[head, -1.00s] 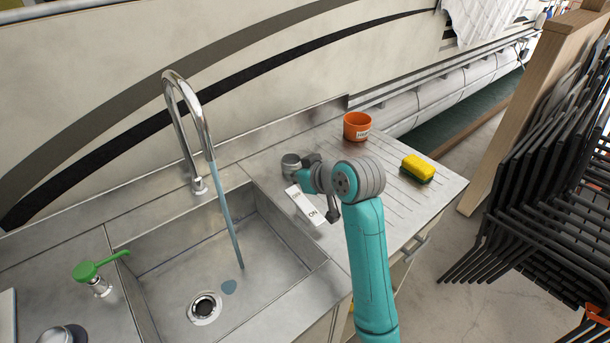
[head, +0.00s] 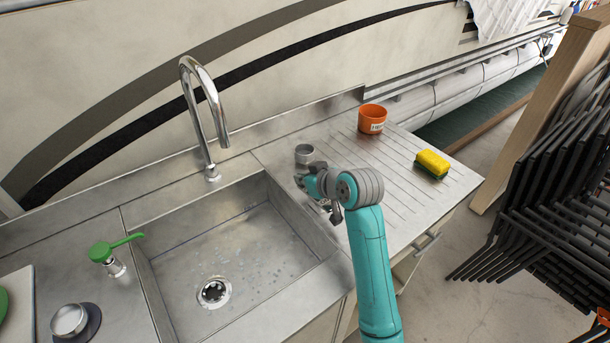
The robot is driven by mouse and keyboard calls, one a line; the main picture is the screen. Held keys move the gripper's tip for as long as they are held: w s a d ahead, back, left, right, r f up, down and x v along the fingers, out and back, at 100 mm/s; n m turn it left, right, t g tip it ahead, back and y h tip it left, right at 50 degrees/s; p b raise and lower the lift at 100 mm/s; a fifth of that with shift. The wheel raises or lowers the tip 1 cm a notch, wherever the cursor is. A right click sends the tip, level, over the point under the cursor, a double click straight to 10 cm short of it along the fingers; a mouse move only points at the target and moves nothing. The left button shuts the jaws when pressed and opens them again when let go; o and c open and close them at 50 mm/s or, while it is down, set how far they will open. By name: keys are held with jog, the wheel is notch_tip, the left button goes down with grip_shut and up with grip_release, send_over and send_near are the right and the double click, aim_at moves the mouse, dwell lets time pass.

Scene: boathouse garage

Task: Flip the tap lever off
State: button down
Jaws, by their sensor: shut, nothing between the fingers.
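The chrome tap (head: 205,110) arches over the metal sink (head: 180,250). No stream falls from its spout, and droplets dot the basin floor. My gripper (head: 318,192) is low over the counter just right of the sink, beside a short silver cylinder (head: 304,153). Its fingers are shut and empty, mostly hidden by my wrist. The lever itself cannot be clearly made out; the white ON/OFF plate seen earlier near the gripper is hidden now.
An orange pot (head: 372,118) and a yellow-green sponge (head: 432,164) sit on the ribbed drainboard (head: 400,205). A small metal bowl (head: 68,320) is at lower left. Stacked black chairs (head: 550,190) and a wooden post (head: 535,110) stand at right.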

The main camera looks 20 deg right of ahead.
jog(key=shift+r, duration=0.15)
jog(key=shift+r, duration=0.7)
jog(key=shift+w+r, duration=0.1)
jog(key=shift+r, duration=0.15)
jog(key=r, duration=0.3)
jog(key=shift+w+a+r, duration=0.15)
jog(key=shift+w+r, duration=0.05)
jog(key=shift+w, duration=0.15)
jog(key=s+d+r, duration=0.1)
jog(key=s+r, duration=0.4)
jog(key=r, duration=0.3)
jog(key=shift+s+d+r, duration=0.15)
jog(key=shift+d+r, duration=0.05)
jog(key=shift+d, duration=0.2)
